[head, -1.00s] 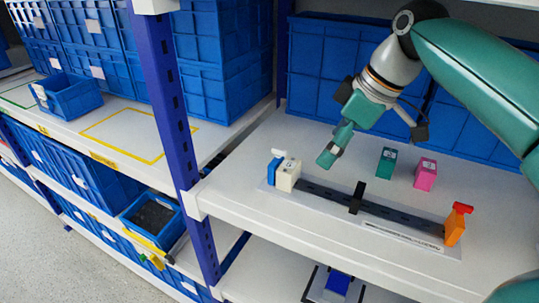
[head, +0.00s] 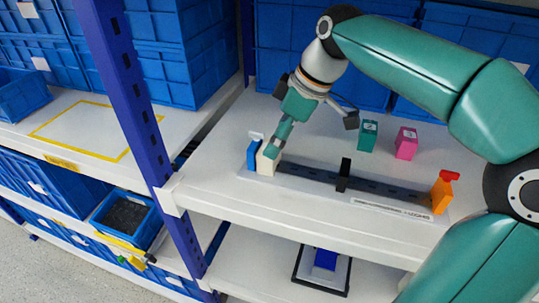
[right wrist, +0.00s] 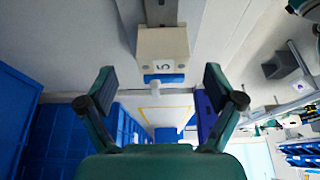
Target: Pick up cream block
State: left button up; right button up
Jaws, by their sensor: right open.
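The cream block (head: 266,164) stands at the left end of a dark rail (head: 310,173) on the white shelf, just right of a blue end piece (head: 253,154) with a white top. In the right wrist view the cream block (right wrist: 163,46) shows a "5" on its face, with the blue piece just below it in the picture. My right gripper (right wrist: 158,80) is open, its fingers apart on either side below the block in that view. In the head view my right gripper (head: 274,148) is close above and behind the block, partly covering it. Contact cannot be told. My left gripper is not in view.
A black upright piece (head: 343,174) stands mid-rail and an orange piece with a red top (head: 442,192) at its right end. A teal block (head: 368,135) and a pink block (head: 406,143) stand behind. A purple post (head: 130,110) is left; blue crates line the back.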

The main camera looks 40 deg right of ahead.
jog(key=x, duration=0.5)
jog(key=shift+a, duration=0.2)
jog(key=c, duration=1.2)
jog(key=shift+c, duration=0.2)
jog(key=shift+d+r, duration=0.1)
jog(key=shift+r, duration=0.05)
